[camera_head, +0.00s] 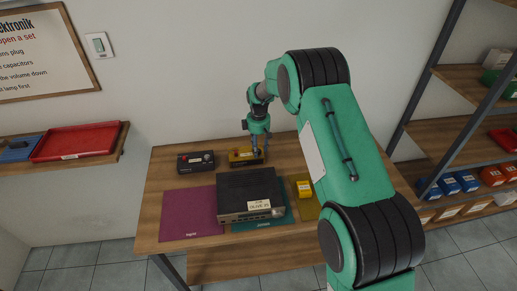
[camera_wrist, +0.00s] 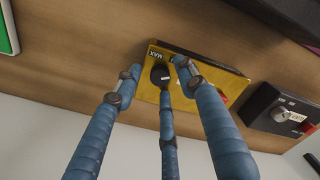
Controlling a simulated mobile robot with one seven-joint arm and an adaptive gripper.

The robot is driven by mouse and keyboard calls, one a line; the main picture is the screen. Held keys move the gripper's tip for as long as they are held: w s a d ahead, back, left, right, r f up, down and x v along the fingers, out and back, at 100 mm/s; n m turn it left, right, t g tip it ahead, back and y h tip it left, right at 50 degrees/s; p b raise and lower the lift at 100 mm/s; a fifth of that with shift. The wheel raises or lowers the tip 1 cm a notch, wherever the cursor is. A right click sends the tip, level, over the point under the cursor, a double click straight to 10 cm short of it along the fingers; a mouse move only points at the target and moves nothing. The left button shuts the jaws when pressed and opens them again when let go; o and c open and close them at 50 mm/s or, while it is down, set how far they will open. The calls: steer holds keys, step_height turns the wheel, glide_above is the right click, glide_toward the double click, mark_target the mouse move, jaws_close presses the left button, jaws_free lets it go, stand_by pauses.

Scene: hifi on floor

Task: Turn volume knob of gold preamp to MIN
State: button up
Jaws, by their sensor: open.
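The gold preamp (camera_head: 239,157) stands at the back of the wooden table, beneath my gripper (camera_head: 256,148). In the wrist view the gold preamp (camera_wrist: 150,88) shows its front with a black knob (camera_wrist: 159,70) and a MAX label (camera_wrist: 156,54) beside it. My gripper (camera_wrist: 156,72) has its blue fingers spread around the knob, one to the left, one to the right and one overlapping it from below. I cannot tell whether any finger touches the knob. The MIN label and the pointer's direction are not clear.
A black box (camera_head: 196,161) with a silver knob stands left of the preamp. A large dark receiver (camera_head: 249,190) stands just in front, on a teal mat. A purple mat (camera_head: 188,214) lies bare at the left.

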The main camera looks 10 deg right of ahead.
mark_target(259, 150)
step_height(259, 150, up, 12)
stand_by(0.6)
stand_by(0.5)
steer(key=s+d+r+m+t+b, duration=0.1)
steer(key=s+d+r+m+b, duration=0.15)
steer(key=s+r, duration=0.8)
steer(key=s+d+r+m+t+b, duration=0.1)
steer(key=s+r+m+t+b, duration=0.15)
steer(key=s+r, duration=0.8)
steer(key=s+d+f+m+t+b, duration=0.1)
steer(key=s+f+m+b, duration=0.1)
steer(key=s, duration=1.4)
steer(key=s+d+f+m+t+b, duration=0.1)
steer(key=s+m, duration=0.4)
steer(key=s, duration=1.1)
steer(key=shift+d+f+b, duration=0.3)
steer(key=shift+f+b, duration=0.35)
steer(key=shift+f, duration=0.25)
